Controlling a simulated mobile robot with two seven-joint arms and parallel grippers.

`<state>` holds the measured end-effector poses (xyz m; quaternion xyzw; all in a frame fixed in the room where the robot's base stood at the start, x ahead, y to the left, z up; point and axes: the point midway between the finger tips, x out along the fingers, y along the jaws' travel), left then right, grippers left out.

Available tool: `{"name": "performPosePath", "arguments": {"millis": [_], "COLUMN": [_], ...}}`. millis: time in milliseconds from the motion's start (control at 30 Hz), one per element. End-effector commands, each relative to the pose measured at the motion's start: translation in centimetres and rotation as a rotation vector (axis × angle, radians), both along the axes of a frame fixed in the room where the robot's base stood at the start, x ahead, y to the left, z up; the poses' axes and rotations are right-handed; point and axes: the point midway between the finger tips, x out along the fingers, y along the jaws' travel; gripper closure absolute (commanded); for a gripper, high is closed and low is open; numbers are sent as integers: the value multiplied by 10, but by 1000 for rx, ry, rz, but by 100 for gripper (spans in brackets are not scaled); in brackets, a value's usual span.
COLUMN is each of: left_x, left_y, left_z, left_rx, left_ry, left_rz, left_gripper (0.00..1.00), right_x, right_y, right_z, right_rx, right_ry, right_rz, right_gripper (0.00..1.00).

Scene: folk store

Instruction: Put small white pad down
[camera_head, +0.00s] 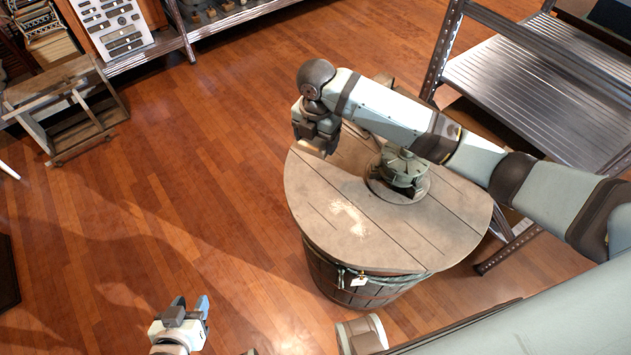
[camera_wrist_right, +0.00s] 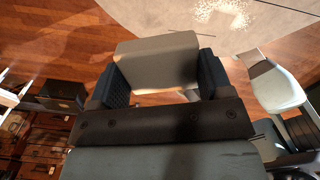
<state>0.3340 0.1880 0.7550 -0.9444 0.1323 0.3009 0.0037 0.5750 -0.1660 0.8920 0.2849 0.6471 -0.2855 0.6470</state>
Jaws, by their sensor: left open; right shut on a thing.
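The small white pad (camera_wrist_right: 158,58) looks like a pale grey-beige block in the right wrist view. My right gripper (camera_head: 317,138) is shut on it, with one dark finger on each side. In the head view the gripper is above the left edge of the round barrel top (camera_head: 330,215), and the pad is mostly hidden by the hand. I cannot tell whether the pad touches the top. My left gripper (camera_head: 187,309) is open and empty, low over the floor at the bottom left.
A greenish metal device (camera_head: 402,172) stands on the barrel top, partly behind my right arm. The top's front and left are clear, with a pale worn patch. A metal shelf (camera_head: 540,85) stands at right. A wooden rack (camera_head: 65,105) is at far left.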

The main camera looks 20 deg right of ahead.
Motion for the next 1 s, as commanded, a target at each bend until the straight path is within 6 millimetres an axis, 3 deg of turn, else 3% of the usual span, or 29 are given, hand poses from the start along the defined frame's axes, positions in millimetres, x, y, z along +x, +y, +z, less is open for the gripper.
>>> {"name": "performPosePath", "arguments": {"millis": [33,200,400,667,900,1000], "left_x": [0,0,1,2,2,2], "left_y": [2,5,3,-3,-4,-3], "left_z": [-3,-9,-11,-10,-13,-11], "left_rx": [4,8,-1,-17,-16,-13], "left_ry": [2,10,12,11,8,6], "left_rz": [-1,0,4,12,10,7], "left_gripper": [57,57,57,57,57,57], "right_x": [-1,-1,-1,0,0,0], "right_y": [0,0,0,0,0,0], "right_z": [-17,-63,-105,-125,-159,-160], "right_rx": [0,0,0,1,1,1], "right_ry": [5,4,1,-1,1,-1], "right_rz": [0,-1,0,0,0,1], "right_gripper": [53,53,53,53,53,53]}}
